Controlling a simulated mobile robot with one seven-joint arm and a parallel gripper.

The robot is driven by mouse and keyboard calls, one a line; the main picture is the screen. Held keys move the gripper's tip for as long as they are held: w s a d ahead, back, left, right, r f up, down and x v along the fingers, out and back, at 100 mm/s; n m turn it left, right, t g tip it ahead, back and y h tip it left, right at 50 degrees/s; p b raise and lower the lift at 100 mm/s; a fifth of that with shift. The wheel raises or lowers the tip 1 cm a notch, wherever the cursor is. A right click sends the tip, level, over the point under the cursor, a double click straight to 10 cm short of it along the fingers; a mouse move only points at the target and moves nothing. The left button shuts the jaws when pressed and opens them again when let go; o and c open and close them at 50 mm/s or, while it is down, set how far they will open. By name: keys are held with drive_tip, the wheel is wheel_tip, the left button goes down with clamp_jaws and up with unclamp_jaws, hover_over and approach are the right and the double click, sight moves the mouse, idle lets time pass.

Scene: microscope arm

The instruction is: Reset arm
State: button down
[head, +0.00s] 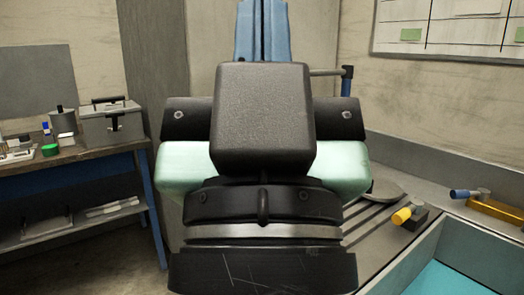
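No gripper of mine shows in the head view. A large black and pale green jointed structure (262,120) fills the middle of the view, close to the camera. I cannot tell from this frame whether it is my own arm or the arm of the task. Its black upper block stands upright, with pale green sides behind and a scratched black part at the bottom. It hides much of what is behind it. A blue upright part (245,30) shows above it.
At the left stands a workbench (75,156) with a grey toolbox (112,128), a green roll (50,150) and small items. At the right lie a yellow-ended tool (402,215), a blue-ended tool (460,194) and a teal-lined box (440,285). A board (450,35) hangs on the wall.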

wheel_tip(320, 180, up, 18)
drive_tip(key=p, duration=1.5)
drive_tip(key=shift+p, duration=0.4)
